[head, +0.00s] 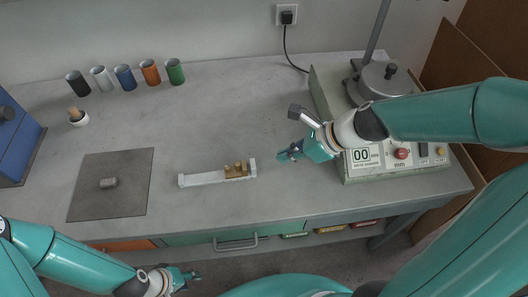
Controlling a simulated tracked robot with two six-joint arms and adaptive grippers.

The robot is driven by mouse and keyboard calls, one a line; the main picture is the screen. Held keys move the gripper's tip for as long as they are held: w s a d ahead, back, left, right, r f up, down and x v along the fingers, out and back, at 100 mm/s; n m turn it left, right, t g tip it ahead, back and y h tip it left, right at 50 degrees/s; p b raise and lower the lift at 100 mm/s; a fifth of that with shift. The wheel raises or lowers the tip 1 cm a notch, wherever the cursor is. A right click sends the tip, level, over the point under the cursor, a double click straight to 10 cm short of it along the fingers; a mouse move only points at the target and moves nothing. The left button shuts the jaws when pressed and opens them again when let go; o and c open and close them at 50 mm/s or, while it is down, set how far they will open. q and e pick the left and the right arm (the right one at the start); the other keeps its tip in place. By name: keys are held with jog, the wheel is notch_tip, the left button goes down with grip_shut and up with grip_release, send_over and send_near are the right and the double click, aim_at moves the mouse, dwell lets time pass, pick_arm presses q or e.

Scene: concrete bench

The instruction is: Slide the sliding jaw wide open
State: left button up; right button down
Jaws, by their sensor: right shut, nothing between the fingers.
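A low white rail (203,179) with raised ends lies on the bench, left of my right gripper. A tan, brass-coloured jaw piece (236,170) sits on the rail towards its right end. Its parts are too small to tell which one slides or how wide any gap is. My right gripper (283,156) is shut and empty. It is to the right of the rail, apart from it. My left gripper (194,276) is low in the head view, in front of the bench and away from the rail; its fingers are too small to read.
A grey machine (361,176) with a display and red knob stands at the right. Several coloured cups (124,77) stand at the back. The bench behind the rail is clear.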

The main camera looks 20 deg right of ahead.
jog(key=b, duration=0.4)
send_near(243, 167)
jog(key=f, duration=0.4)
jog(key=shift+w+a+f, duration=0.1)
jog(key=shift+w+a, duration=0.1)
jog(key=shift+w, duration=0.05)
jog(key=shift+w+a+f+p, duration=0.25)
jog(key=shift+w+a+p, duration=0.1)
jog(key=shift+w+a, duration=0.8)
pick_arm(q)
jog(key=shift+s+a+f, duration=0.1)
jog(key=shift+f, duration=1.6)
pick_arm(e)
jog(key=shift+w+a+f, duration=0.1)
jog(key=shift+w+a, duration=0.1)
jog(key=shift+a, duration=0.25)
pick_arm(q)
jog(key=shift+f, duration=0.1)
pick_arm(e)
jog(key=shift+a, duration=0.1)
